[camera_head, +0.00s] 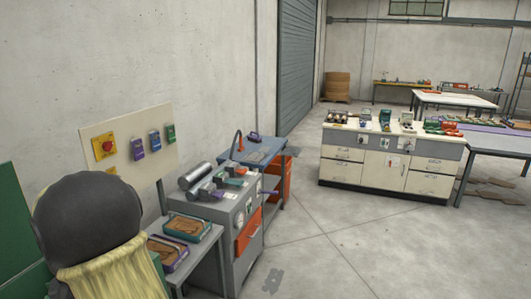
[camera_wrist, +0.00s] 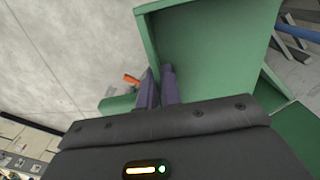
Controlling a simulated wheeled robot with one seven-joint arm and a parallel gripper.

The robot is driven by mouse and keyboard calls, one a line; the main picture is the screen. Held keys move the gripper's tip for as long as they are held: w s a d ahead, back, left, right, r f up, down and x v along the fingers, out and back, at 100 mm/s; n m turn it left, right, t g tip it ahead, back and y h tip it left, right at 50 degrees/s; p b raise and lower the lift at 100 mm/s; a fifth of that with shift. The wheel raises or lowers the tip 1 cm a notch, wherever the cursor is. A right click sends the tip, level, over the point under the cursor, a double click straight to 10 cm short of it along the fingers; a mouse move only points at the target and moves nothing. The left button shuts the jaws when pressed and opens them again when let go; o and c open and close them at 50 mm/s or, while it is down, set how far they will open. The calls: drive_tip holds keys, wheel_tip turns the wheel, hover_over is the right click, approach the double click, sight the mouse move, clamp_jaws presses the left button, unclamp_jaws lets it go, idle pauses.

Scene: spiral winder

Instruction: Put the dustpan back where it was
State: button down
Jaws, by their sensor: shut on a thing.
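The green dustpan (camera_wrist: 210,45) fills the upper middle of the wrist view, close to my gripper, with raised side walls. My gripper (camera_wrist: 160,78) has its two purple-grey fingers close together against the dustpan and is shut on it. The exact gripped spot is hidden between the fingers. A flat green surface (camera_head: 18,215) shows at the left edge of the head view; I cannot tell whether it is the dustpan.
A control panel (camera_head: 140,140) with a red button is before the wall. A white cabinet (camera_head: 390,165) stands farther back. Open floor (camera_head: 320,245) lies between.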

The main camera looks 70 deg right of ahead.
drive_tip(key=w+a+f+n, duration=0.1)
drive_tip(key=a+f+n, duration=0.3)
drive_tip(key=f, duration=0.7)
drive_tip(key=w+a+f+n, duration=0.1)
drive_tip(key=a+f+n, duration=0.3)
drive_tip(key=a+f, duration=0.4)
wheel_tip(320, 180, down, 4)
drive_tip(key=shift+f, duration=0.1)
